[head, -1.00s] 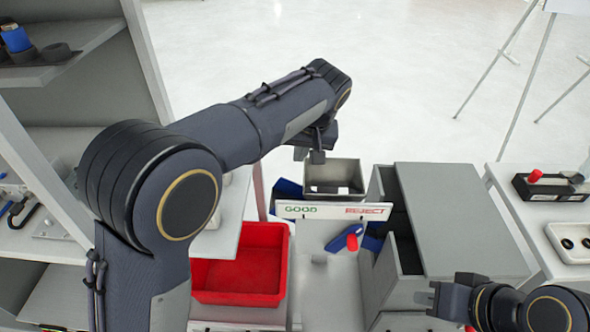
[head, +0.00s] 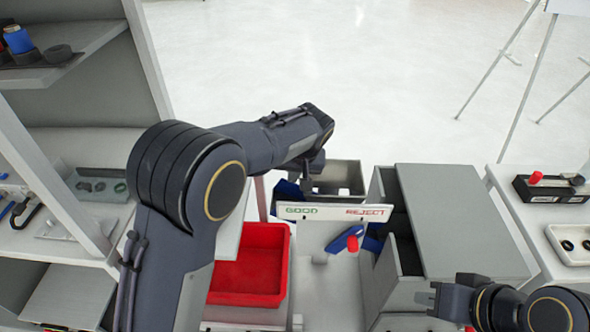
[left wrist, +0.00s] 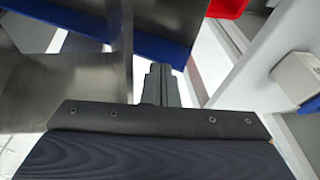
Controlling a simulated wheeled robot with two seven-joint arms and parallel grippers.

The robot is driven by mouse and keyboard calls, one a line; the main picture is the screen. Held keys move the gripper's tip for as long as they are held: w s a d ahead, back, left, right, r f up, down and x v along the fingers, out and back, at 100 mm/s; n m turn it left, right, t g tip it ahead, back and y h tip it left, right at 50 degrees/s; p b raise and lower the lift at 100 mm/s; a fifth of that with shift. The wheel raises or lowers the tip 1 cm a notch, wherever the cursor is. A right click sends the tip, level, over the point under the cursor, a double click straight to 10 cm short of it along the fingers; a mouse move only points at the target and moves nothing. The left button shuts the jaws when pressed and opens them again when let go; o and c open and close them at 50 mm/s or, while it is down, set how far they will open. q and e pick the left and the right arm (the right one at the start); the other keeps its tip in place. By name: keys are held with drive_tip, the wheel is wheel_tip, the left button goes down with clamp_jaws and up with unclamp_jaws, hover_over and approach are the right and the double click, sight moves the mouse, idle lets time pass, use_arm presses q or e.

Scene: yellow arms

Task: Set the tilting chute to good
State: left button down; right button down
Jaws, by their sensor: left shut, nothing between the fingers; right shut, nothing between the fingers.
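The tilting chute shows blue parts at upper left behind the sign and at lower right (head: 345,239) under REJECT, so it appears to slope down to the right. Its white sign (head: 335,213) reads GOOD at left and REJECT at right. A red knob (head: 352,243) sits below REJECT. My left gripper (head: 306,190) is shut and empty, pointing down beside the blue upper-left part, above GOOD. In the left wrist view its fingers (left wrist: 160,85) are together near a blue surface (left wrist: 160,50); contact cannot be told. My right gripper (head: 428,298) is shut and empty at lower right.
A grey hopper (head: 345,173) stands behind the sign. A red bin (head: 250,265) lies at left below GOOD. A grey cabinet (head: 455,220) stands to the right. Shelving (head: 75,110) is at far left, and a side table (head: 515,215) at far right.

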sight(284, 184)
drive_tip(key=shift+f, duration=0.1)
